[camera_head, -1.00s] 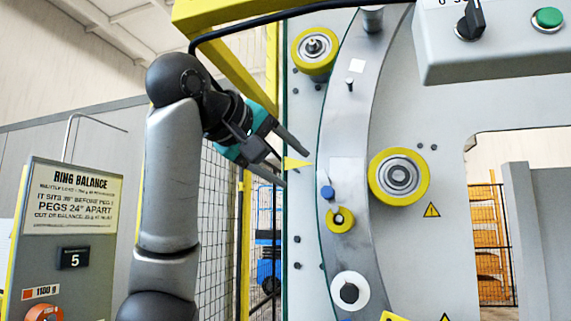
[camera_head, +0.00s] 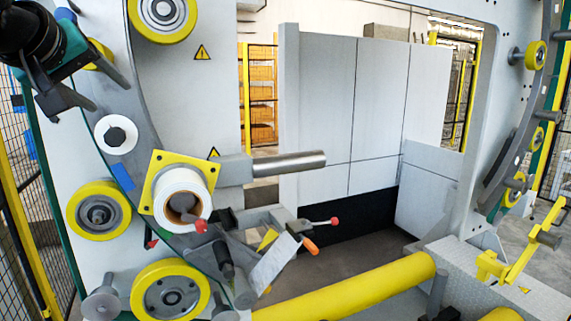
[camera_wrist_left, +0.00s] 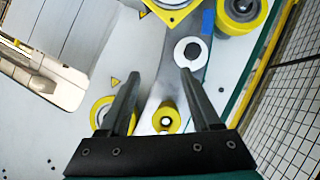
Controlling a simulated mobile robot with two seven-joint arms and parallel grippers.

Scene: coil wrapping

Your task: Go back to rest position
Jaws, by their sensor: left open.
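My left gripper (camera_head: 111,92) is at the top left of the head view, in front of the grey curved ring (camera_head: 139,105). Its two dark fingers are apart with nothing between them. The left wrist view also shows the left gripper (camera_wrist_left: 160,74) open and empty, with the ring's face beyond. A white disc with a dark centre (camera_head: 102,128) sits on the ring just below the fingers. It also shows in the left wrist view (camera_wrist_left: 180,52). My right gripper is in neither view.
A white roll (camera_head: 173,181) on a yellow square plate (camera_head: 153,165) stands out from the ring below the gripper. Yellow rollers (camera_head: 90,185) flank the ring. A steel bar (camera_head: 290,163) juts right. A long yellow roller (camera_head: 350,288) crosses the front. The machine's middle opening is free.

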